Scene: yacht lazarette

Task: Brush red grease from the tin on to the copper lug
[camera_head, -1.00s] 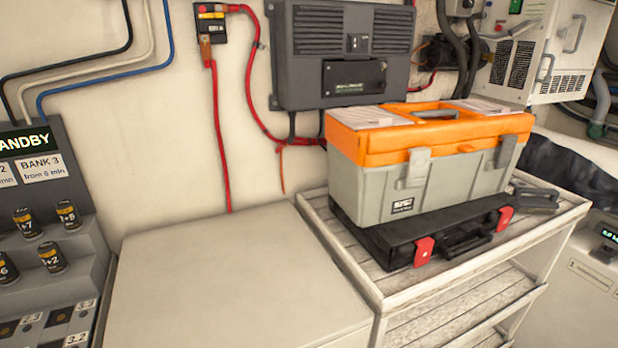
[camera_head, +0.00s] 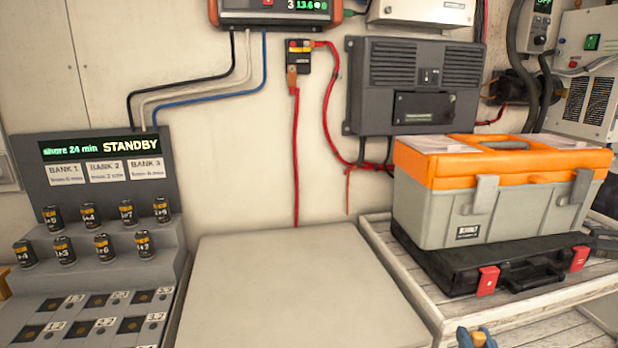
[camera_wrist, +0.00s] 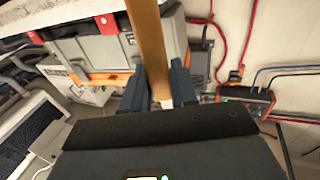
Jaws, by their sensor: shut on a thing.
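In the wrist view my gripper (camera_wrist: 159,84) is shut on a flat wooden handle (camera_wrist: 148,38), which looks like the brush's. Its bristles are not to be seen. In the head view my gripper's blue fingers (camera_head: 477,337) just show at the bottom edge, with a bit of tan between them. What looks like the copper lug (camera_head: 292,78) hangs on the wall at the top of a red cable, under a small black switch block (camera_head: 298,56). My gripper is well below and to the right of it. I see no grease tin.
An orange and grey toolbox (camera_head: 465,218) sits on a black case (camera_head: 450,272) on the slatted cart (camera_head: 412,268) at right. A bare pale top (camera_head: 300,290) lies in the middle. A battery rack with several cells and a STANDBY display (camera_head: 100,150) stands at left.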

